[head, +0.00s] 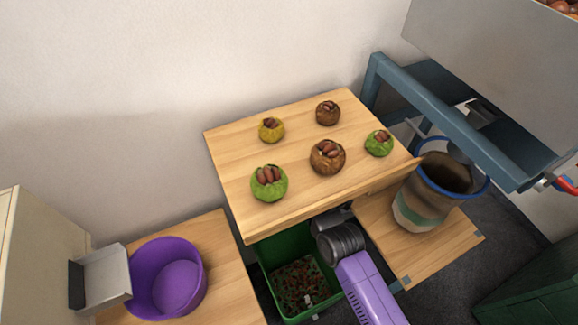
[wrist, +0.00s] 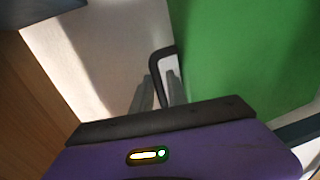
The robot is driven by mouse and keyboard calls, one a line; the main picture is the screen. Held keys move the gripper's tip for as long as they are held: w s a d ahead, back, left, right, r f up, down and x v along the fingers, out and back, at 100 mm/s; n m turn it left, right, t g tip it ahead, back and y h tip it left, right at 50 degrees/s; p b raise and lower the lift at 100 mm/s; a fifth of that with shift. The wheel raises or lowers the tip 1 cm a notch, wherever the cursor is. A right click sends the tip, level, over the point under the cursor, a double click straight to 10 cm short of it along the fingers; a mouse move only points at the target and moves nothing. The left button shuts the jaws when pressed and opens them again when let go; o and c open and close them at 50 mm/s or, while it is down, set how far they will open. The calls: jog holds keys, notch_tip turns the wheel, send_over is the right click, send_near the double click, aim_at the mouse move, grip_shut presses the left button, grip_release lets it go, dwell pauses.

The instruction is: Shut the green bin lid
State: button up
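The green bin (head: 266,254) stands under the wooden table in the head view. It is open at the top, and reddish-brown bits lie inside. In the wrist view a flat green panel (wrist: 240,55), likely the bin's lid, fills the upper right. A dark looped bar (wrist: 163,52) runs beside its left edge. My gripper (wrist: 160,82) has its grey fingertips close together by this bar. Whether they touch or hold it is unclear. In the head view my arm reaches in over the bin's right side, and the table edge hides the fingertips and the lid.
The wooden table (head: 230,160) above bears several green and brown burrs with chestnuts. A purple tub (head: 190,255) stands at lower left. A sack with a blue rim (head: 415,205) stands on a low wooden board (head: 415,265) at right. A blue frame (head: 430,105) rises behind it.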

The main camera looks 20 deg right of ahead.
grip_shut()
dwell(1.3)
